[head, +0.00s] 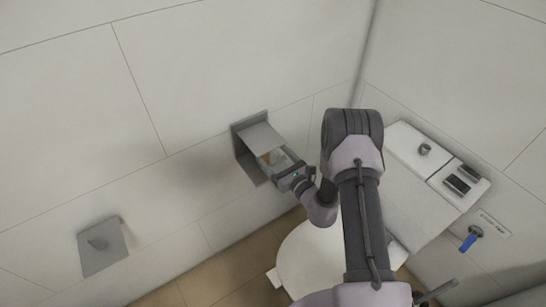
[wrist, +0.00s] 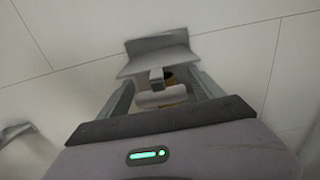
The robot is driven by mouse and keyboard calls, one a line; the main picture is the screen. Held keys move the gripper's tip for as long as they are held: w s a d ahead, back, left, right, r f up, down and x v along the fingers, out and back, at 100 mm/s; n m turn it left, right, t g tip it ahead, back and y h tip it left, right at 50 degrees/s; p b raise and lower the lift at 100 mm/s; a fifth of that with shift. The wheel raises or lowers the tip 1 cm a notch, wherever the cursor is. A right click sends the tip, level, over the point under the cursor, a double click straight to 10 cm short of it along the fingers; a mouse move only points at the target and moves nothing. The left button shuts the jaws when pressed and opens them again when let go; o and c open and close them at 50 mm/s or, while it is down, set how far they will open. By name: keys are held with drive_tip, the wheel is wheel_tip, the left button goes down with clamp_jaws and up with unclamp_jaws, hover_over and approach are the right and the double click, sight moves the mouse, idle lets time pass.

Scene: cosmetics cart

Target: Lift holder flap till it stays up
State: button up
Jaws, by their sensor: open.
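A grey metal holder (head: 249,174) is mounted on the left wall. Its flap (head: 262,138) sticks out from the wall at a slant over a small brownish part (head: 271,158). In the wrist view the flap (wrist: 158,61) is ahead, just beyond the fingers. My gripper (head: 275,167) is open at the holder, under the flap's outer edge. In the wrist view its two fingers (wrist: 163,88) stand apart, with a pale bar and a dark tab between them. I cannot tell whether a finger touches the flap.
A second grey wall plate (head: 102,246) is at the lower left. A white toilet (head: 310,262) with a cistern (head: 405,150) stands on the right. A blue-handled valve (head: 469,241) is on the right wall.

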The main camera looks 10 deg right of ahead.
drive_tip(key=shift+w+a, duration=0.15)
drive_tip(key=shift+w, duration=0.3)
clamp_jaws()
drive_tip(key=shift+r, duration=0.1)
